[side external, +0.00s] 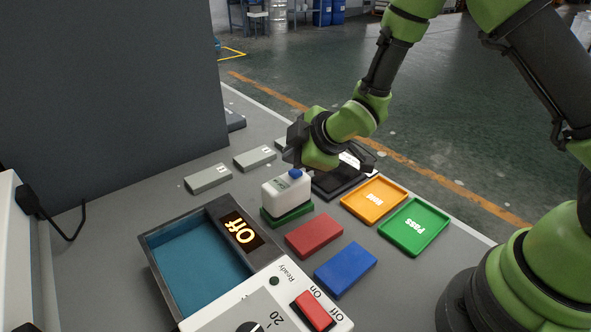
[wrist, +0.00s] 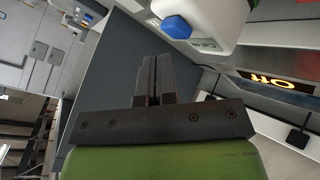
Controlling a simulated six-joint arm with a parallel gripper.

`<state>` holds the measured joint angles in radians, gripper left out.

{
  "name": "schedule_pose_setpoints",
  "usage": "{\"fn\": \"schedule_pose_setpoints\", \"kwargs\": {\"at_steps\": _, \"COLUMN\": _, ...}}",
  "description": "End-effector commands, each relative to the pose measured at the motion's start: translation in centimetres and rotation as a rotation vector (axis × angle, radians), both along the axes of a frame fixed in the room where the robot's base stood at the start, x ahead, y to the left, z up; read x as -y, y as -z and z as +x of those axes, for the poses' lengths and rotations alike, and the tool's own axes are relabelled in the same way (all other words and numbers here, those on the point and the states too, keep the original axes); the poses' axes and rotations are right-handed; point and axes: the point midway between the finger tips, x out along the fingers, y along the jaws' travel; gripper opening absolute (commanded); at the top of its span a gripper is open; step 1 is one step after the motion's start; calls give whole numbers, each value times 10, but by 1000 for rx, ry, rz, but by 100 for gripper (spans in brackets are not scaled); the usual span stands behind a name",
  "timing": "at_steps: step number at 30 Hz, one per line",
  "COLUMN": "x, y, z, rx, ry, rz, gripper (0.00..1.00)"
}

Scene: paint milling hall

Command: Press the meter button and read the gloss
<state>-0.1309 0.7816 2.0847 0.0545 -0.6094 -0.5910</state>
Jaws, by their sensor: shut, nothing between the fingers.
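A white block-shaped body with a blue cap or button on top (side external: 288,190) stands upright on a green base (side external: 287,217) in the side view; I take it to be the meter. Its blue top (wrist: 177,27) and small printed label also show in the wrist view. My gripper (wrist: 152,72) is shut and empty, its fingertips apart from the blue top in that view. In the side view my wrist is just behind and above the white body; the fingertips are hard to make out.
A blue-lined tray (side external: 153,262) lies at front left, by a panel with a red On/Off switch (side external: 313,311) and dial. Red (side external: 314,236) and blue (side external: 345,268) blocks lie in front; orange (side external: 374,200) and green (side external: 414,228) trays at right. Grey blocks (side external: 207,178) lie behind.

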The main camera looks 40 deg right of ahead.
Motion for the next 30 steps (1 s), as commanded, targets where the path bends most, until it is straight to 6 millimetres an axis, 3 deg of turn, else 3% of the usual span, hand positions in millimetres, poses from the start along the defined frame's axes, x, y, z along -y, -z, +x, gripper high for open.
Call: {"fn": "schedule_pose_setpoints", "kwargs": {"at_steps": 30, "x": 0, "y": 9, "z": 0, "rx": 0, "ry": 0, "rz": 0, "gripper": 0}}
